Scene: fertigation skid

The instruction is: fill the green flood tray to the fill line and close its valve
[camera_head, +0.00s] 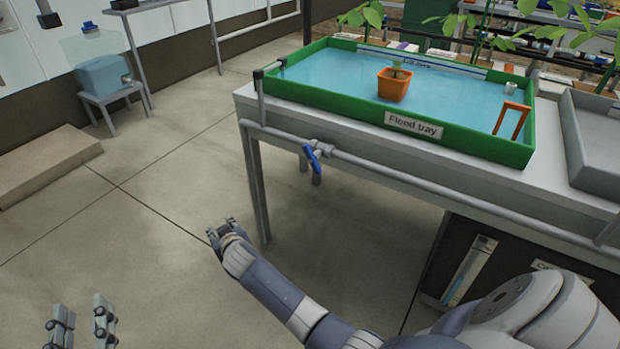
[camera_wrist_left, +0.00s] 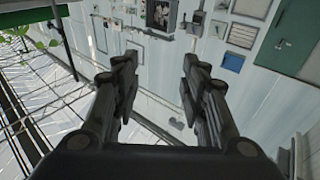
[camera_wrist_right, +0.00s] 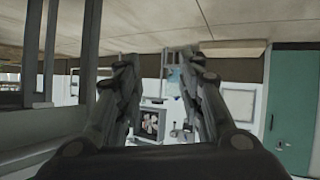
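The green flood tray (camera_head: 460,140) sits on the grey bench, with a "Flood tray" label on its front wall. Blue water covers its floor, below the rim; I cannot make out a fill line. An orange pot with a seedling (camera_head: 394,84) stands in the water. The blue-handled valve (camera_head: 312,156) is on the pipe below the tray's left front; its handle hangs steeply, tilted. My left gripper (camera_head: 82,322) is open and empty at the bottom left, far from the valve. My right gripper (camera_head: 222,230) is open and empty, below and left of the valve.
The bench pipe (camera_head: 420,181) runs along the front edge, above a bench leg (camera_head: 257,190). An orange bracket (camera_head: 512,118) stands at the tray's right front. A grey tray (camera_head: 590,150) is to the right. A blue container (camera_head: 104,75) stands back left. The floor between is clear.

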